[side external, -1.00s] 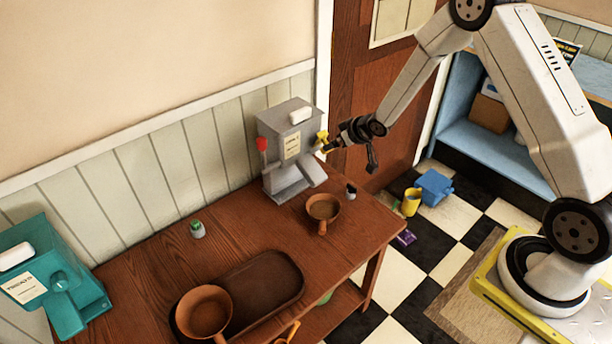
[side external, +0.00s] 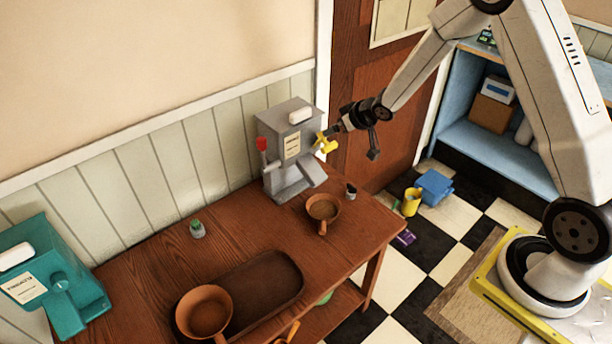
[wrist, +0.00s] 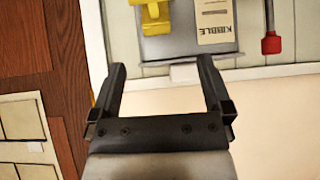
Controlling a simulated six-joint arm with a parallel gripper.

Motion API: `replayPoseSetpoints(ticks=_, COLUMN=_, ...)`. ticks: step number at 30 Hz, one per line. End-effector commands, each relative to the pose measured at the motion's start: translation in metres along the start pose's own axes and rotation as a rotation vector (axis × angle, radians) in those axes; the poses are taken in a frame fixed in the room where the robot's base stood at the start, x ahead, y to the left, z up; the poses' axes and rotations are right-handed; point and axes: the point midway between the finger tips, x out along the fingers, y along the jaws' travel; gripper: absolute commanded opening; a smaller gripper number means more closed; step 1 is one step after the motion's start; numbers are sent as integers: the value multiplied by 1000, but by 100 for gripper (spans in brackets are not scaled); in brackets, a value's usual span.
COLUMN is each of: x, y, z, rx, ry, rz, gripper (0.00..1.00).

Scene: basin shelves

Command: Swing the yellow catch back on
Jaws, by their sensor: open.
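The yellow catch (side external: 326,142) is on the right side of a grey dispenser (side external: 290,135) that stands at the back right of the wooden table. In the wrist view the yellow catch (wrist: 155,17) shows at the top edge, partly cut off, beside a label reading KIBBLE. My gripper (side external: 340,128) is just right of the catch in the side view. In the wrist view its two fingers (wrist: 157,75) are spread wide with nothing between them. The catch lies beyond the fingertips, and I see no contact.
A red-knobbed lever (side external: 262,146) is on the dispenser's left side. A brown pan (side external: 322,208) and a small dark cup (side external: 350,191) sit in front of it. A teal dispenser (side external: 60,285) stands at far left. A wooden door (side external: 365,90) is behind my gripper.

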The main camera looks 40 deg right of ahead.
Motion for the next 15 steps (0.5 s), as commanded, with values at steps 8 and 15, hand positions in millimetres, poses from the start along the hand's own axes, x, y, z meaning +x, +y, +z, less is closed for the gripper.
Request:
replayPoseSetpoints(ticks=8, x=7, y=-7, z=4, rx=6, ry=102, rz=-49, gripper=100)
replayPoseSetpoints(ticks=15, x=10, y=-13, z=6, rx=14, ry=264, rz=-89, gripper=100)
